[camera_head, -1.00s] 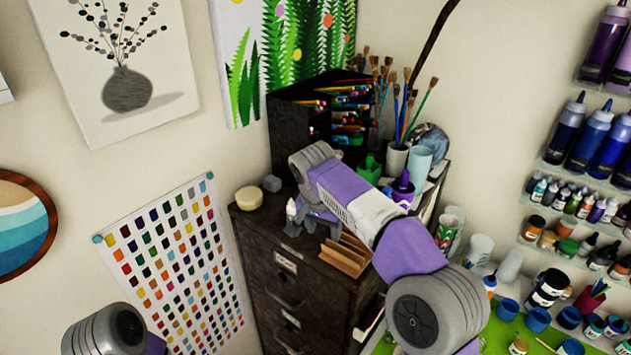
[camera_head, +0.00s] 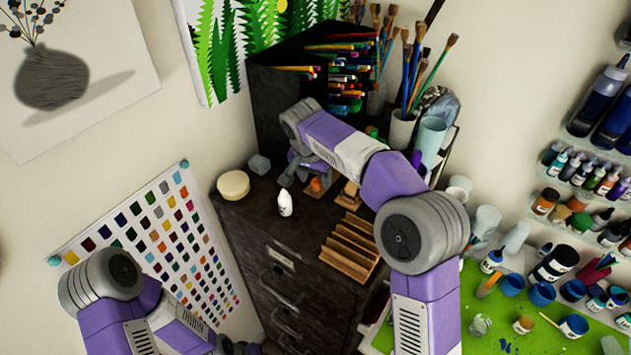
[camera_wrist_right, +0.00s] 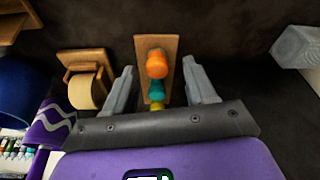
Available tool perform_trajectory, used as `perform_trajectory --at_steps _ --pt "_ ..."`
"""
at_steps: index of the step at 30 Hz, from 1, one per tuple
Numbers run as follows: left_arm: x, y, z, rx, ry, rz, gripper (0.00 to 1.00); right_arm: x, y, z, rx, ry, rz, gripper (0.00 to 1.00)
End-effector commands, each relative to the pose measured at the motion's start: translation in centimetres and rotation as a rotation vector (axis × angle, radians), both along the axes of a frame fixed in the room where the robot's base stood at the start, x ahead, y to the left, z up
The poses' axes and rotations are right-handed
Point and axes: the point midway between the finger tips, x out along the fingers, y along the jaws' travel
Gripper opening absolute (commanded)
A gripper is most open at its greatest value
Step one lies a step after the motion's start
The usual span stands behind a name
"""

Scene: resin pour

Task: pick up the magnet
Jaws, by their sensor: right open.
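On the dark cabinet top, a small wooden stand holds knob-shaped orange, teal and yellow pieces in a row. The orange piece (camera_head: 316,184), which I take to be the magnet, also shows in the right wrist view (camera_wrist_right: 157,64). My right gripper (camera_head: 300,178) is over the cabinet top beside it. In the right wrist view the right gripper (camera_wrist_right: 163,88) is open and empty, with the wooden stand (camera_wrist_right: 170,42) and its pieces between its fingers as seen from there; the gap in depth is unclear. My left gripper (camera_head: 240,347) is barely visible at the bottom edge.
A white bottle (camera_head: 285,203), a round cream tub (camera_head: 233,185) and a grey block (camera_head: 259,164) stand left of the gripper. A slotted wooden rack (camera_head: 350,247) is in front. A tape roll on a wooden holder (camera_wrist_right: 84,90) is close beside the fingers. A dark pen organizer (camera_head: 275,95) stands behind.

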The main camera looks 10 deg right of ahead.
Motion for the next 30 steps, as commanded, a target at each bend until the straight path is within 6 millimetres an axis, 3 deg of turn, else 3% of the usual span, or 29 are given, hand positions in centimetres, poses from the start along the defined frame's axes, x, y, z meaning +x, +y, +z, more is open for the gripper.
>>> perform_trajectory --at_steps 10,21,30 --pt "-0.05 -0.02 0.08 0.0 0.001 0.0 0.37 0.16 -0.06 -0.79 0.002 -0.002 0.001 0.54" --pt "-0.03 -0.01 0.08 0.0 0.001 0.0 0.37 0.15 -0.07 -0.76 0.002 -0.001 0.001 0.0" --pt "-0.04 -0.02 0.07 0.0 0.001 0.0 0.37 0.17 -0.06 -0.66 0.002 -0.002 0.001 0.0"
